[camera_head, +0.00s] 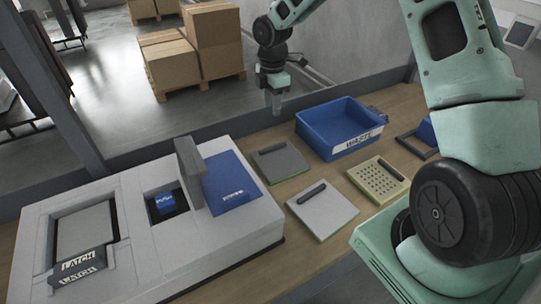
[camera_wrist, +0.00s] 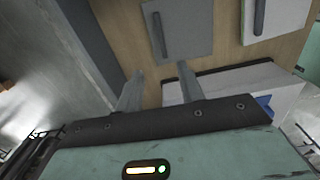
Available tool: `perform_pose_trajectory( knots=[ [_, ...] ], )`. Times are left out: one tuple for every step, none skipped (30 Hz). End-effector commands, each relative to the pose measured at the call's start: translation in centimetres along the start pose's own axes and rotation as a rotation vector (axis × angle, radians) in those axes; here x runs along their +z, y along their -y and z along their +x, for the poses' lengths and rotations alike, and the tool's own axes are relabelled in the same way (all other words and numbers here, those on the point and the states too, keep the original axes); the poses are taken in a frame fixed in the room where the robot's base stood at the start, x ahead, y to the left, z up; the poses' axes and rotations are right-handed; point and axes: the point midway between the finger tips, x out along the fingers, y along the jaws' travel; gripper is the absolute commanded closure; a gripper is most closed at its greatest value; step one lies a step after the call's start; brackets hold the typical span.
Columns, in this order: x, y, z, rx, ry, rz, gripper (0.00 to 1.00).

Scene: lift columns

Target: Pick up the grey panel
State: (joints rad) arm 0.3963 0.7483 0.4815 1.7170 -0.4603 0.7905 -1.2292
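The grey panel (camera_head: 281,164), with a dark bar handle along its top, lies flat on the wooden table between the machine and the blue bin. It also shows in the wrist view (camera_wrist: 190,35), beyond my fingertips. My gripper (camera_head: 276,108) hangs above the far side of the table, behind the panel and apart from it. In the wrist view my gripper (camera_wrist: 160,72) has its two fingers spread, with nothing between them. A lighter, whitish panel (camera_head: 328,216) with a similar handle lies nearer; it shows at the wrist view's upper right (camera_wrist: 290,20).
A blue bin (camera_head: 312,139) labelled WASTE stands right of the grey panel. A perforated beige panel (camera_head: 391,187) lies nearer. A pale machine (camera_head: 200,245) with LATCH labels, a raised grey plate (camera_head: 188,170) and a blue panel (camera_head: 230,182) stands left. Stacked boxes (camera_head: 172,62) are behind.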

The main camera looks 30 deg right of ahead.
Motion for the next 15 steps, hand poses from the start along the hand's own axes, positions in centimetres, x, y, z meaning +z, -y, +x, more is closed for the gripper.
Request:
perform_pose_trajectory(
  knots=[
    [-0.1, 0.2, 0.9, -0.006, -0.001, -0.002, 0.62],
    [-0.1, 0.2, 1.4, -0.006, -0.001, -0.001, 0.62],
    [-0.1, 0.2, 2.3, -0.006, -0.002, -0.001, 0.62],
    [-0.1, 0.2, 2.9, -0.007, -0.001, -0.001, 0.62],
    [-0.1, 0.2, 3.6, -0.006, -0.001, -0.001, 0.62],
    [-0.2, 0.2, 4.4, -0.006, -0.002, -0.001, 0.62],
    [-0.2, 0.2, 5.0, -0.006, -0.002, -0.001, 0.62],
    [-0.2, 0.2, 5.6, -0.006, -0.001, -0.002, 0.62],
    [-0.2, 0.2, 6.4, -0.006, -0.001, 0.0, 0.62],
    [-0.2, 0.2, 7.0, -0.006, -0.002, 0.0, 0.62],
    [-0.2, 0.2, 7.6, -0.005, -0.002, -0.001, 0.62],
    [-0.2, 0.2, 8.3, -0.006, -0.001, -0.001, 0.62],
    [-0.2, 0.2, 8.8, -0.004, -0.001, 0.0, 0.62],
    [-0.2, 0.1, 9.2, -0.003, -0.001, 0.001, 0.62],
    [-0.2, 0.1, 9.7, -0.003, -0.001, 0.001, 0.62]
  ],
)
